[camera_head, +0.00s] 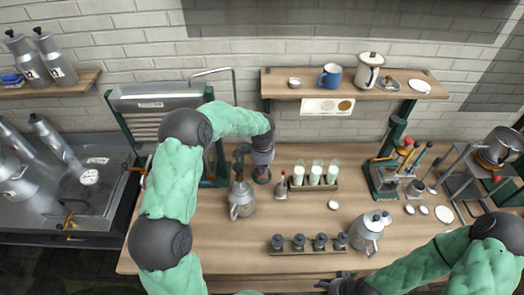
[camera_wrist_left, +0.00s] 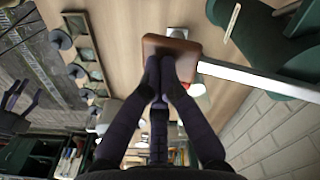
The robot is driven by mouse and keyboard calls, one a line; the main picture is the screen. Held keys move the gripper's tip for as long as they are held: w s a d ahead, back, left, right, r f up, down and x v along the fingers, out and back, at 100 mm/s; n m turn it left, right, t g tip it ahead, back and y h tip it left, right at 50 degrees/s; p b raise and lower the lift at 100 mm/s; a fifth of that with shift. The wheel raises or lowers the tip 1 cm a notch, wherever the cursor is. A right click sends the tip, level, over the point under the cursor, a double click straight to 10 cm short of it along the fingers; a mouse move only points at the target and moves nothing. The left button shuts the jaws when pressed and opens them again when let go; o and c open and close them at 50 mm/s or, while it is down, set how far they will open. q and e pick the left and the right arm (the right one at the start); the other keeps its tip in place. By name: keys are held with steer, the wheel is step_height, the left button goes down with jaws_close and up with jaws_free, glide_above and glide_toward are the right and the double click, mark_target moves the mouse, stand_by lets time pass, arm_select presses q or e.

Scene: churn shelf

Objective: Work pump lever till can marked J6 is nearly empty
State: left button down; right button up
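My left gripper (camera_head: 263,168) points down over the counter behind a grey metal jug (camera_head: 241,200). In the left wrist view its fingers (camera_wrist_left: 163,68) are together against a brown wooden paddle (camera_wrist_left: 172,46) on a pale bar (camera_wrist_left: 255,82), apparently the pump lever; they seem to press on it and not to straddle it. Grey milk cans stand on the upper left shelf (camera_head: 56,60) and in the left basin (camera_head: 56,143). I cannot read J6 on any can. My right gripper (camera_head: 340,285) is at the bottom edge, partly cut off, its fingers unclear.
A rack of white-filled glasses (camera_head: 315,177) and a small bottle (camera_head: 282,184) stand right of my left gripper. A green press (camera_head: 390,175) stands right. The counter between the racks is mostly clear.

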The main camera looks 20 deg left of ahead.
arm_select(q)
step_height(320, 180, down, 2)
steer(key=shift+s+f+b, duration=0.1)
steer(key=shift+b, duration=0.4)
step_height(320, 180, up, 11)
steer(key=p, duration=0.6)
steer(key=shift+f, duration=0.15)
steer(key=shift+f+b, duration=3.65)
steer(key=shift+f, duration=1.8)
step_height(320, 180, up, 11)
steer(key=p, duration=0.6)
steer(key=shift+f, duration=0.1)
